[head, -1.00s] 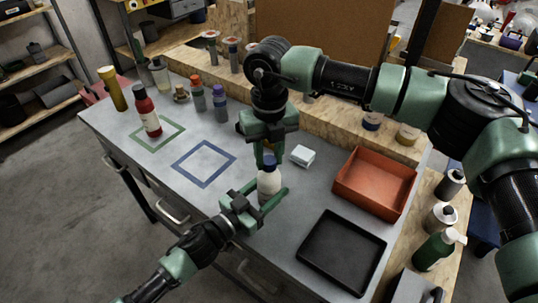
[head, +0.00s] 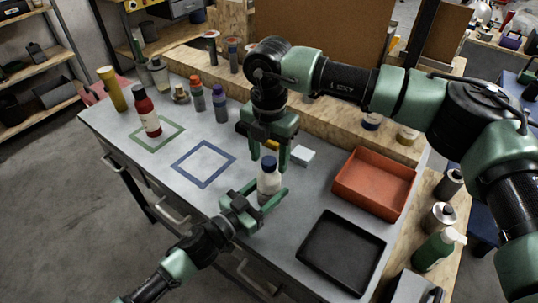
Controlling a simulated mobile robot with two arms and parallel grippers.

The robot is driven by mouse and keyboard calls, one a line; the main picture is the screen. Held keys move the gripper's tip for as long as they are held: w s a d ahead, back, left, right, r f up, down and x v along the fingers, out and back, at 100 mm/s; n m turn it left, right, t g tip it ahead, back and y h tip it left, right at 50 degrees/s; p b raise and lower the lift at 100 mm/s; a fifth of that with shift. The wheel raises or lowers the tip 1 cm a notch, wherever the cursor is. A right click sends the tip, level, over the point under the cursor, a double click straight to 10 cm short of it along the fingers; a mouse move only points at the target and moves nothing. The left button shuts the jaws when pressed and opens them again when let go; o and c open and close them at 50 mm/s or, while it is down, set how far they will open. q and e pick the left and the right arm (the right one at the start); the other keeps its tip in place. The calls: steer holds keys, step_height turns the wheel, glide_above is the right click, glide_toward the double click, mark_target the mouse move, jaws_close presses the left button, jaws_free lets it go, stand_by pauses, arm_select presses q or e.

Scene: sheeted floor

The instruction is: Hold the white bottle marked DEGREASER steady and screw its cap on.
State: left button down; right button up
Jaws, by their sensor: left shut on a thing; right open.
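A white bottle (head: 267,184) stands upright on the grey workbench; any lettering on it is too small to read. A dark blue cap (head: 268,163) sits on top of its neck; how tightly it is seated I cannot tell. My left gripper (head: 267,194) is shut on the bottle's body, coming in from the lower left. My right gripper (head: 269,155) points down over the bottle, its fingers open and spread on either side just above the cap.
A small white box (head: 303,156) lies close right of my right gripper. An orange tray (head: 345,190) and a black tray (head: 310,240) stand to the right. The blue square outline (head: 180,164) is empty.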

mark_target(260, 195)
step_height(260, 195, up, 12)
stand_by(0.5)
arm_select(q)
steer(key=shift+c, duration=2.3)
jaws_free()
steer(key=shift+s+a, duration=0.35)
steer(key=shift+a, duration=0.05)
steer(key=b+v, duration=0.1)
steer(key=v, duration=0.4)
steer(key=shift+s+a+f, duration=0.1)
steer(key=shift+s+a, duration=0.1)
steer(key=shift+s, duration=0.05)
steer(key=shift+s+a, duration=0.4)
arm_select(e)
steer(key=shift+f, duration=0.7)
